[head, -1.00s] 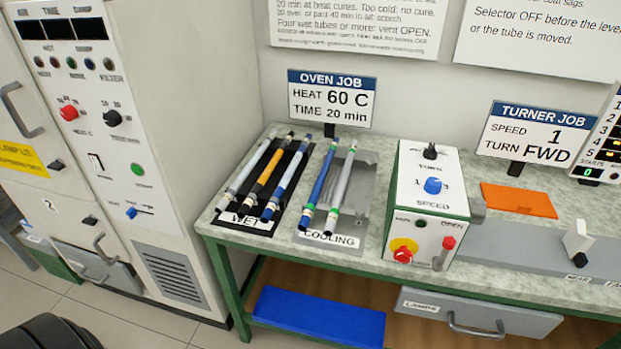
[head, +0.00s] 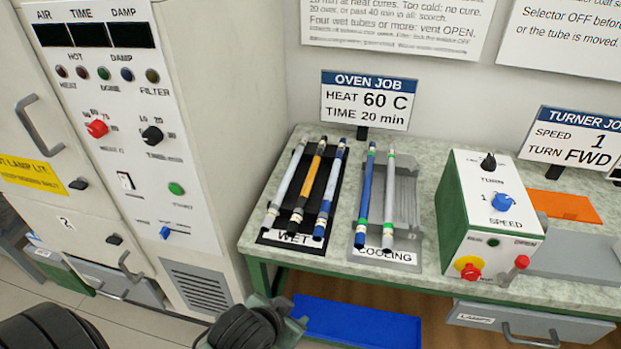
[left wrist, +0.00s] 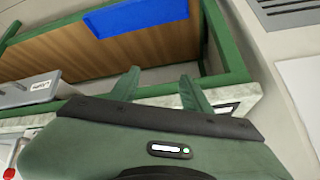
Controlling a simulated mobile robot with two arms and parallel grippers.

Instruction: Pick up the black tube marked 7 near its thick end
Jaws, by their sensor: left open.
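I see no tube that is plainly black, and no 7 can be read on any tube. On the grey COOLING rack (head: 405,205) lie a darker blue tube (head: 365,195) and a grey tube with green bands (head: 389,200). My left gripper (head: 286,313) is low in front of the bench, below the racks and apart from the tubes. In the left wrist view its two fingers (left wrist: 160,84) are apart with nothing between them.
The oven cabinet (head: 200,150) stands left of the bench (head: 428,281). The turner box (head: 490,215) stands right of the COOLING rack. A blue tray (head: 355,325) lies on the shelf below, left of a LAMPS drawer (head: 530,325). An orange sheet (head: 563,205) lies farther right.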

